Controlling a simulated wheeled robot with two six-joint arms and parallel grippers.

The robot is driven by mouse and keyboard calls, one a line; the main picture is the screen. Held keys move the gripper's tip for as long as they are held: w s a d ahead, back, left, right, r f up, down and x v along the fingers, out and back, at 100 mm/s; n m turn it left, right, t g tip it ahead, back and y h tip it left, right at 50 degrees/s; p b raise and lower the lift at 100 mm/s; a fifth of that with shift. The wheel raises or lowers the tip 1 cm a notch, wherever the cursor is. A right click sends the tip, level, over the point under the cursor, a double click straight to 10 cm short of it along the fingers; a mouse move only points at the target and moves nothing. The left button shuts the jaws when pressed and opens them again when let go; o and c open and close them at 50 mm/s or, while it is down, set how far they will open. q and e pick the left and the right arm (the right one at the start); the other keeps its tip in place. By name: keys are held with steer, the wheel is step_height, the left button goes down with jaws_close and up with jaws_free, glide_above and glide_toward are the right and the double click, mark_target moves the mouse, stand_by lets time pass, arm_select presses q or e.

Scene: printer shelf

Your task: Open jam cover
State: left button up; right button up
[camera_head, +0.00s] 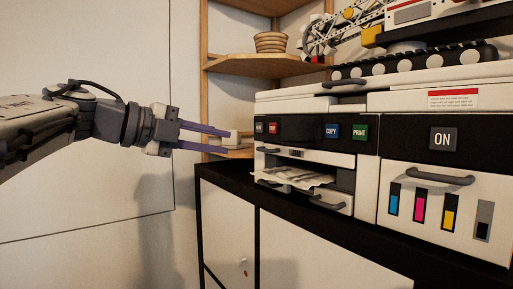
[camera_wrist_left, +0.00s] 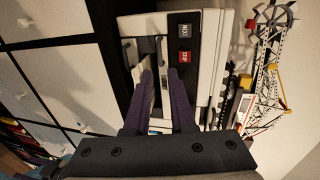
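The white and black printer (camera_head: 367,150) stands on a cabinet at the right in the head view. Its front has a panel with a grey handle (camera_head: 268,150) under the red button, and paper (camera_head: 305,178) in the opening below. No part is labelled as the jam cover, so I cannot tell which panel it is. My left gripper (camera_head: 229,141) is left of the printer front, its two purple fingers partly apart. In the left wrist view the fingers (camera_wrist_left: 160,74) point toward the printer front (camera_wrist_left: 210,45), with nothing visibly held. My right gripper is not in view.
A lid handle (camera_head: 344,82) is on top of the printer, and an ink door handle (camera_head: 440,177) is at the right. A wooden shelf (camera_head: 255,65) with a woven bowl (camera_head: 270,42) stands behind. A toy crane (camera_head: 335,32) sits above the printer. The black cabinet top (camera_head: 232,180) runs below.

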mark_target(262, 150)
arm_select(q)
steer(key=p+x, duration=0.3)
steer(key=x, duration=0.7)
jaws_close()
stand_by(1.3)
